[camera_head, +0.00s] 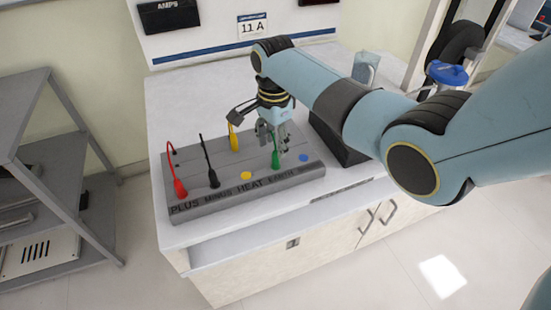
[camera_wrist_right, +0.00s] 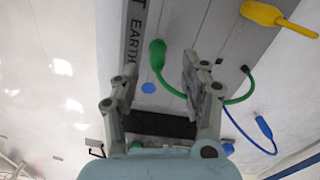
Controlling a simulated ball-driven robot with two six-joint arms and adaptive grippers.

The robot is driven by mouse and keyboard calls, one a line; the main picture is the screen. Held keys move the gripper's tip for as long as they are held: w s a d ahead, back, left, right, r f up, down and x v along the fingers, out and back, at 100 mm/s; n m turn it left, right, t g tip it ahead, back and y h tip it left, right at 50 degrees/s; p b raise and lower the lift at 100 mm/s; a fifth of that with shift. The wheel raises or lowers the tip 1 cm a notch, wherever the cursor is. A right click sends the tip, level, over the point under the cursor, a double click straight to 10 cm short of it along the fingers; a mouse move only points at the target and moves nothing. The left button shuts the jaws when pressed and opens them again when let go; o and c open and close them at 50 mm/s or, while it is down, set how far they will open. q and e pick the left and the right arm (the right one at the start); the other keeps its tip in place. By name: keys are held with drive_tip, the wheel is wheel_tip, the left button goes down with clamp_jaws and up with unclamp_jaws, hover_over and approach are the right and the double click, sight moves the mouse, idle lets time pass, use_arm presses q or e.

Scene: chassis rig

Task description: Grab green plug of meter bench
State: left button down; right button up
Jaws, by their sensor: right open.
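The grey meter bench board (camera_head: 215,197) lies on the white counter, with lettering along its front edge. The green plug (camera_head: 276,160) stands on it, right of centre, near the "EARTH" label. The green plug also shows in the right wrist view (camera_wrist_right: 157,54), with its green cable curving off to the right. My right gripper (camera_head: 274,139) is just above and behind the green plug. In the wrist view its open fingers (camera_wrist_right: 158,78) are apart, with the plug a little beyond the gap between them. Nothing is held. My left gripper is not in view.
Red (camera_head: 180,187), black (camera_head: 213,179) and yellow (camera_head: 234,142) plugs with cables stand on the board. Yellow (camera_head: 246,175) and blue (camera_head: 303,157) discs mark it. A blue plug (camera_wrist_right: 264,127) shows in the wrist view. A grey shelf (camera_head: 85,160) stands at the left.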

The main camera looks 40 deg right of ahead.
sight(276, 151)
wheel_tip(276, 151, down, 3)
drive_tip(key=shift+s+d+f, duration=0.1)
drive_tip(key=shift+s+f, duration=0.05)
drive_tip(key=shift+f, duration=0.05)
drive_tip(key=shift+c, duration=0.4)
clamp_jaws()
drive_tip(key=shift+r, duration=0.2)
